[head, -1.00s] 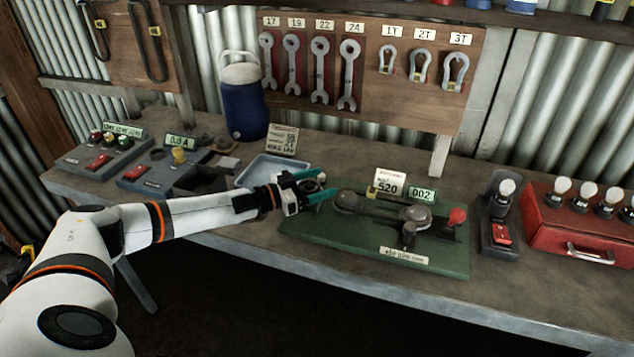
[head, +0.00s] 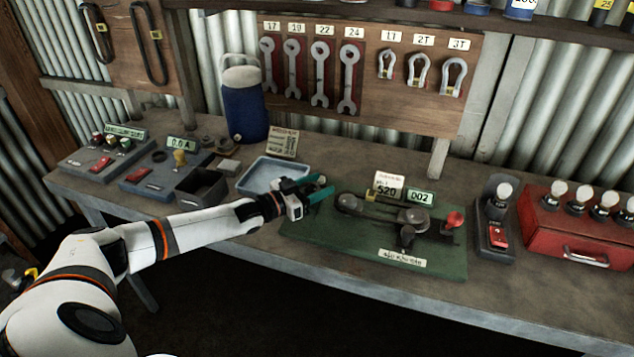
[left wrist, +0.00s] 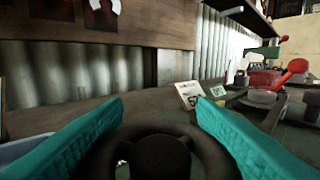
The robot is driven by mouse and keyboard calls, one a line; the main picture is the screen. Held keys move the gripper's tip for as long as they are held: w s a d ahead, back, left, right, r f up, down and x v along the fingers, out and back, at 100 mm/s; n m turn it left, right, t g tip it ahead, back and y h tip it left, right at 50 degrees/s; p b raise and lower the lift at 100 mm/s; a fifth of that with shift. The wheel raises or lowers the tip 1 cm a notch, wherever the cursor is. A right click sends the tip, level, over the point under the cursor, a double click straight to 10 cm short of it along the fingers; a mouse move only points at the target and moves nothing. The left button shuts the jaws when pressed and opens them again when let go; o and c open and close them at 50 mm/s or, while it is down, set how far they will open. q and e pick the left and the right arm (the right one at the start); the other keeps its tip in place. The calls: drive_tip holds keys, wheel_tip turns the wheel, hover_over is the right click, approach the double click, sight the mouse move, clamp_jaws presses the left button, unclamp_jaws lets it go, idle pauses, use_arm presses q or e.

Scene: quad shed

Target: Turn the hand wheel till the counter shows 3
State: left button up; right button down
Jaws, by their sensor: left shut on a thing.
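The hand wheel (left wrist: 165,150) is a dark ring with a hub, low between my teal fingers in the left wrist view. In the head view my fingers largely hide it. My left gripper (head: 318,188) is shut on it, over the left end of a green board (head: 310,235). The counter (head: 420,198) on this board reads 002 in the head view. It also shows in the left wrist view (left wrist: 217,90), too small to read. A card (head: 388,185) marked 520 stands beside it. My right gripper is not in view.
The board also carries a dark linkage and a red knob (head: 455,220). A grey-blue tray (head: 250,187) lies just left of my gripper. A switch box (head: 497,245) and a red case (head: 565,235) stand to the right. A blue jug (head: 243,110) stands behind.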

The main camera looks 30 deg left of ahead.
use_arm(q)
drive_tip(key=n+y+p, duration=0.2)
drive_tip(key=y+p, duration=0.1)
drive_tip(key=n+t+y+p, duration=0.1)
drive_tip(key=n+y+p, duration=0.1)
drive_tip(key=y+p, duration=0.1)
drive_tip(key=n+y+p, duration=0.2)
drive_tip(key=y+p, duration=0.1)
drive_tip(key=shift+a+r+p, duration=0.15)
drive_tip(key=shift+a+p, duration=0.2)
drive_tip(key=shift+p, duration=0.05)
drive_tip(key=shift+a+n+y+p, duration=0.15)
drive_tip(key=shift+n+y+p, duration=0.4)
drive_tip(key=shift+y, duration=0.35)
drive_tip(key=shift+a+n+y+p, duration=0.15)
drive_tip(key=shift+n+y+p, duration=0.4)
drive_tip(key=shift+y, duration=0.35)
drive_tip(key=o, duration=1)
drive_tip(key=b, duration=0.1)
hover_over(299, 235)
drive_tip(key=shift+a, duration=0.15)
